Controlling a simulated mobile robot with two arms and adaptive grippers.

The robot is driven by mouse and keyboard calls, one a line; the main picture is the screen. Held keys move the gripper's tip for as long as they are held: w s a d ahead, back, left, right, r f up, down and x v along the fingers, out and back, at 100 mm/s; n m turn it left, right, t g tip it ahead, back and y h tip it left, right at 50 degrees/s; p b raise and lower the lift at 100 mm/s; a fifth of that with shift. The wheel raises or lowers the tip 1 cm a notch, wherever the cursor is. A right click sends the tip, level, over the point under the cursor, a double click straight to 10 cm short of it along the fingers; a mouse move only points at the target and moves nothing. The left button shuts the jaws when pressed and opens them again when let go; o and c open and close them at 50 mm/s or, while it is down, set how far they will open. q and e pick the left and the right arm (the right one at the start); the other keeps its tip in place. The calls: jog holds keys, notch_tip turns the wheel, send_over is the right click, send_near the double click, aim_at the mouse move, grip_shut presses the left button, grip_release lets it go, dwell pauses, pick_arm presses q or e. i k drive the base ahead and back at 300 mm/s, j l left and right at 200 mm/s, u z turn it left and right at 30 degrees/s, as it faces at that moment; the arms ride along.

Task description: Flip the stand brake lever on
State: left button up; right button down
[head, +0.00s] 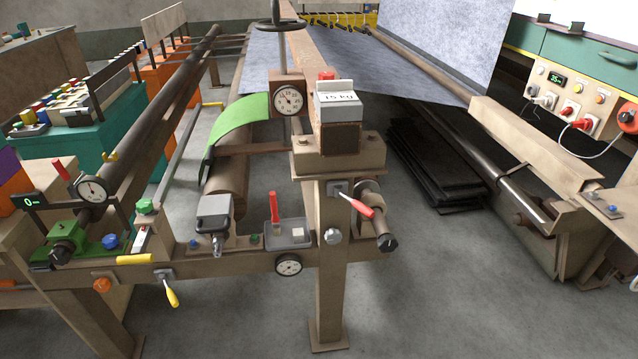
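Several levers show in the head view, and I see no readable label telling which is the stand brake lever. A red-handled lever (357,205) on the middle post slopes down to the right. A yellow-handled lever (171,292) hangs down from the front beam. A red lever (274,207) stands upright on a small grey plate (292,236) on the beam. Another red lever (61,170) tilts up at the left by a dial. Neither of my grippers is in view.
The brown stand (335,255) carries a round gauge (288,101), a "15 kg" block (339,105) and a grey clamp-like box (214,212). Dark stacked sheets (435,165) lie behind right. A socket panel (570,105) with red plugs is at right. Floor (440,285) is clear at front right.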

aim_at(363, 209)
jog(key=i+l+u, duration=0.2)
jog(key=l, duration=0.2)
jog(key=l+u, duration=0.25)
jog(key=l, duration=0.2)
jog(key=i+l+u, duration=0.2)
jog(key=l, duration=0.25)
jog(key=k+j, duration=0.05)
jog(key=k, duration=0.05)
